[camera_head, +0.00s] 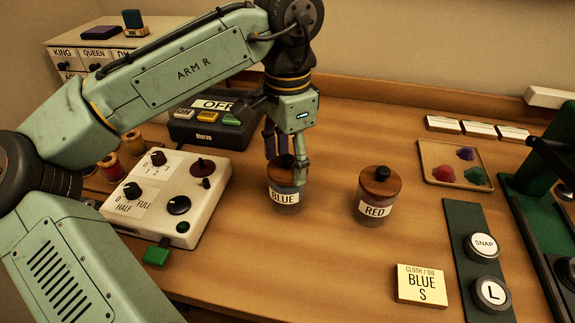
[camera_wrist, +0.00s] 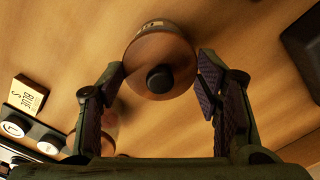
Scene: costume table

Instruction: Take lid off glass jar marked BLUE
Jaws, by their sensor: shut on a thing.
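The glass jar marked BLUE (camera_head: 284,199) stands on the table under my gripper, its label facing the head camera. Its round brown wooden lid (camera_wrist: 143,58) with a black knob (camera_wrist: 160,78) sits at the top of the jar; no gap shows between them. My gripper (camera_head: 285,168) points down and is shut on the lid, one finger on each side of it in the wrist view (camera_wrist: 162,72). Part of the lid is hidden behind a finger in the head view.
A jar marked RED (camera_head: 374,210) stands close by on the right, lidded. A white control box (camera_head: 165,195) is at left, a dark button box (camera_head: 215,125) behind. A card reading BLUE S (camera_head: 421,284), a button strip (camera_head: 463,235) and a swatch tray (camera_head: 433,150) lie to the right.

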